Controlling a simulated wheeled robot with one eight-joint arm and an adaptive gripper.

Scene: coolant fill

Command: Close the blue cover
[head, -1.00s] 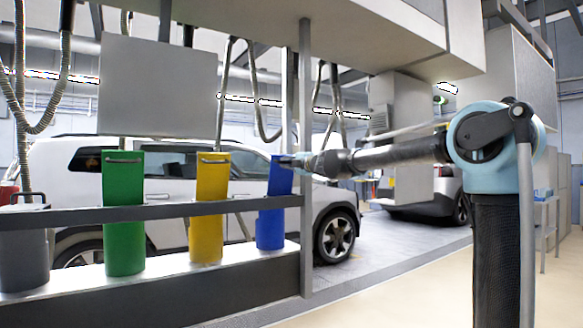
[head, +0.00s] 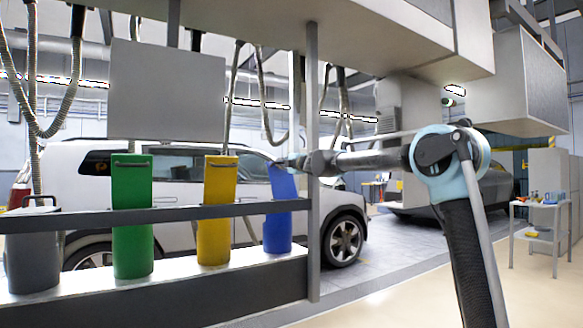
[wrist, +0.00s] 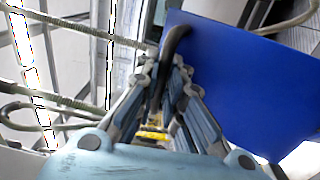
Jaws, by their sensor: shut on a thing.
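The blue cover (head: 280,222) is the rightmost of the coloured upright containers behind the dark rail in the head view. Its top part looks slightly tilted beside the grey post. In the wrist view it is a large flat blue panel (wrist: 245,80) filling the upper right, with a dark curved handle (wrist: 174,46) at its left edge. My gripper (wrist: 168,75) is shut on this handle. In the head view my gripper (head: 297,163) reaches in from the right at the cover's top, partly hidden by the post.
A yellow (head: 215,225) and a green container (head: 132,235) stand to the left, with a grey bin (head: 32,255) at far left. A dark rail (head: 180,212) crosses in front, and a grey post (head: 313,230) stands right of the cover.

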